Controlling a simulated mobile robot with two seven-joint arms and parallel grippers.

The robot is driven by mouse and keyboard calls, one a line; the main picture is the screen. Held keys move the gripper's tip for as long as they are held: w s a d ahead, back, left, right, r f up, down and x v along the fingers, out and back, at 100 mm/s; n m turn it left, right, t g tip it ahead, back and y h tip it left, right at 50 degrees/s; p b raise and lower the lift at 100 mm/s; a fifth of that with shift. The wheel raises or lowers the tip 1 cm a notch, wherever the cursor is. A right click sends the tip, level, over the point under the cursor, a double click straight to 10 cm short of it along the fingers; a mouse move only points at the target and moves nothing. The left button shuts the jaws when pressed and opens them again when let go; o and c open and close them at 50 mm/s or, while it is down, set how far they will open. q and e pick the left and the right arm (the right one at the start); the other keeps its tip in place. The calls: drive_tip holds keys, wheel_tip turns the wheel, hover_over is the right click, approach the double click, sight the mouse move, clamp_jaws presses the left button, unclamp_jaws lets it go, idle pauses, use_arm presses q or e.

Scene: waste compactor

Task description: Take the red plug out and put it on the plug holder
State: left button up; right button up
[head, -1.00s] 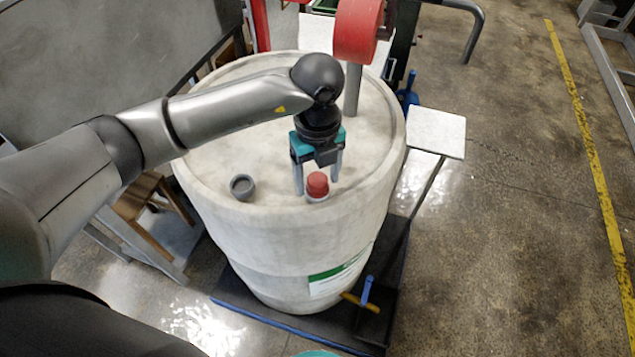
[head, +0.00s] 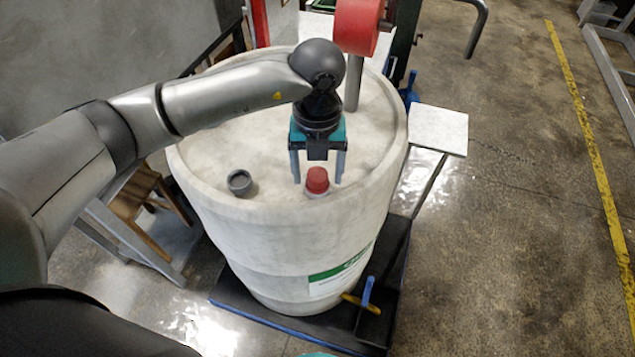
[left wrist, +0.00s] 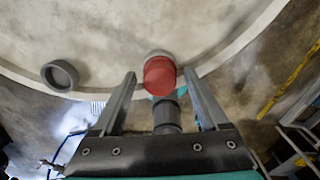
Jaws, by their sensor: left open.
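The red plug (head: 317,180) sits upright in a pale collar near the front rim of the white drum's top (head: 240,130). It also shows in the left wrist view (left wrist: 160,73). My left gripper (head: 318,178) is open above the drum, pointing down, with one finger to each side of the plug in the picture. In the left wrist view, the plug appears between the two fingertips, with gaps on both sides. A small white square plate on a post (head: 438,130) stands right of the drum; I cannot tell whether it is the plug holder. My right gripper is not in view.
A grey open ring (head: 240,183) stands on the drum top, left of the plug. A red cylinder on a grey pipe (head: 356,25) rises behind my gripper. The drum stands on a dark base (head: 240,305). Floor to the right is clear up to a yellow line.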

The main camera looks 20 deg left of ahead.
use_arm(q)
drive_tip(key=m+b, duration=0.2)
drive_tip(key=m, duration=0.1)
drive_tip(key=shift+f, duration=0.1)
drive_tip(key=shift+m+b, duration=0.4)
drive_tip(key=shift+m, duration=0.7)
drive_tip(key=m+b, duration=0.2)
drive_tip(key=shift+m, duration=0.3)
drive_tip(key=m+b, duration=0.1)
drive_tip(key=m, duration=0.1)
drive_tip(key=shift+m, duration=0.4)
drive_tip(key=m+b, duration=0.3)
drive_tip(key=shift+m, duration=1)
drive_tip(key=shift+c, duration=0.4)
